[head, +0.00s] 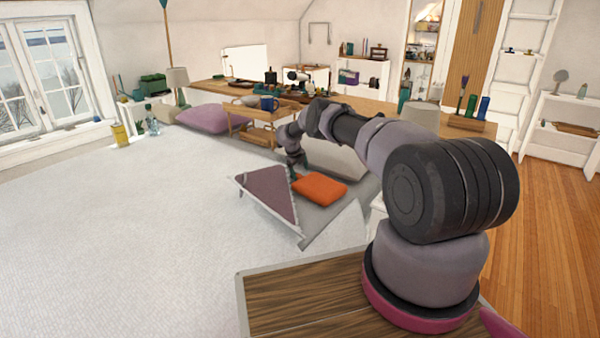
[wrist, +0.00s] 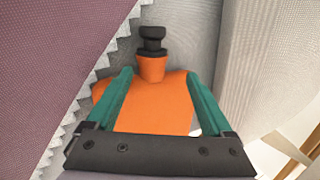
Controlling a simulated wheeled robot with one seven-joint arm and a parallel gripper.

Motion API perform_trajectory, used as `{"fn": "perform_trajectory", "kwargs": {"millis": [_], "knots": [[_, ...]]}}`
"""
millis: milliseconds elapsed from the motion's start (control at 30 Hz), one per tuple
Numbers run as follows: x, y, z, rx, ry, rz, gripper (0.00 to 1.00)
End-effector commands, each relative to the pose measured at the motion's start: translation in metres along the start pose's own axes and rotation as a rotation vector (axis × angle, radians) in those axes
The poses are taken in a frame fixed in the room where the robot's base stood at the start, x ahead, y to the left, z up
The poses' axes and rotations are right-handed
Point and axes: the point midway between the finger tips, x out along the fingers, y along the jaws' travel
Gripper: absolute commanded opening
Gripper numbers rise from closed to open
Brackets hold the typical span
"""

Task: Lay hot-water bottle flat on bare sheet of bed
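The orange hot-water bottle (head: 320,190) lies on a grey surface beside a purple cloth (head: 268,190). In the wrist view the bottle (wrist: 155,105) shows its body low and its neck with a black stopper (wrist: 152,40) pointing up the picture. My gripper (head: 293,172) is down at the bottle's far left side in the head view. Contact cannot be told. The bed's pale sheet (head: 130,230) is wide and bare to the left.
A purple pillow (head: 215,118) lies at the far side of the bed. A wooden tray stand with a blue mug (head: 268,104) stands behind my arm. A yellow cup (head: 120,133) and a clear bottle (head: 152,122) stand by the window.

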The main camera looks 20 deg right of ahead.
Motion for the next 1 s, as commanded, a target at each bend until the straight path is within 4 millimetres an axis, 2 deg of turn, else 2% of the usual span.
{"fn": "perform_trajectory", "kwargs": {"millis": [200, 367, 800, 1000], "knots": [[0.001, 0.002, -0.001, 0.001, 0.001, 0.003, 0.86], [-0.011, 0.0, 0.001, 0.0, 0.0, 0.002, 0.86], [-0.087, 0.0, 0.0, -0.001, -0.001, 0.0, 0.86], [-0.106, 0.0, 0.0, 0.0, 0.0, 0.001, 0.86]]}}
